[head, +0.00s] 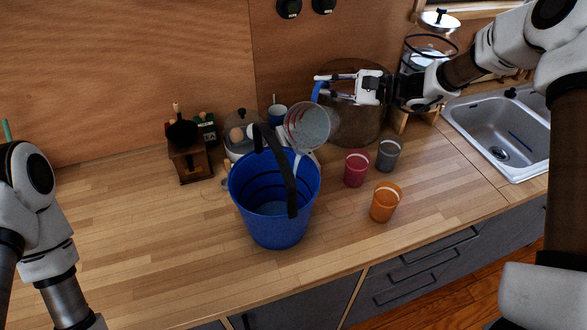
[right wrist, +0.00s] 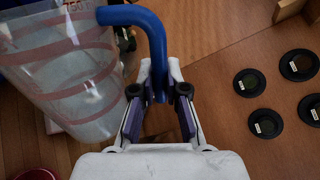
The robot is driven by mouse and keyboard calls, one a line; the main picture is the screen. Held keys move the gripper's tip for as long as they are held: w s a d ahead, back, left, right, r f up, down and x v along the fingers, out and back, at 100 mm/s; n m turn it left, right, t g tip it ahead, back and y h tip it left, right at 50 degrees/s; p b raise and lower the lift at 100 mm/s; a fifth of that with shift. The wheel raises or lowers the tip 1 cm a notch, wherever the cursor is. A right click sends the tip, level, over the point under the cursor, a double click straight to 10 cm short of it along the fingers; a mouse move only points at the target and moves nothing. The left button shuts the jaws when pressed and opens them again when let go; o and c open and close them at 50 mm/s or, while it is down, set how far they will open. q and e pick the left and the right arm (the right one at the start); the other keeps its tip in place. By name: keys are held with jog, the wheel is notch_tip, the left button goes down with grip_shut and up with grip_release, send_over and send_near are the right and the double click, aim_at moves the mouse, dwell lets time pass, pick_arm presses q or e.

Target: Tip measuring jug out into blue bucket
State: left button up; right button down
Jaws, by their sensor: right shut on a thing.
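The blue bucket (head: 262,228) stands upright on the wooden counter, its dark handle raised across the opening. The clear measuring jug (head: 310,122) is held in the air above the bucket's back right rim, tilted with its mouth toward the bucket. A thin pale stream appears to run from its lip into the bucket, and a pale patch shows inside low down. My right gripper (head: 322,86) is shut on the jug's blue handle. In the right wrist view the fingers (right wrist: 158,92) close around the handle, and the jug (right wrist: 75,80) shows red markings. My left gripper is out of view.
Red (head: 356,168), grey (head: 389,154) and orange (head: 385,202) cups stand right of the bucket. A coffee grinder (head: 190,160) and glass-domed dish (head: 240,128) stand behind it. The sink (head: 500,135) is at far right. The counter's left side is clear.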

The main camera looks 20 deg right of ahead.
aim_at(317, 89)
jog(key=shift+s+a+r+n+p, duration=0.3)
jog(key=shift+s+r+n+p, duration=0.1)
jog(key=shift+r, duration=0.15)
jog(key=shift+s+a+r+n+p, duration=0.25)
jog(key=shift+a+r+n+p, duration=0.15)
jog(key=shift+r, duration=0.2)
jog(key=shift+s+a+r+n+p, duration=0.25)
jog(key=shift+s+r+n+p, duration=0.15)
jog(key=shift+r, duration=0.15)
dwell(2.0)
jog(key=shift+s+a+r+n+t+h, duration=0.15)
jog(key=shift+s+a+r+n, duration=0.15)
jog(key=shift+s+a, duration=0.2)
jog(key=shift+s+a+r+n+t+h, duration=0.15)
jog(key=shift+s+a+r+n, duration=0.15)
jog(key=shift+s+a, duration=0.15)
dwell(0.5)
jog(key=shift+s+a+r, duration=0.1)
jog(key=shift+s+a, duration=0.05)
jog(key=shift+s, duration=0.15)
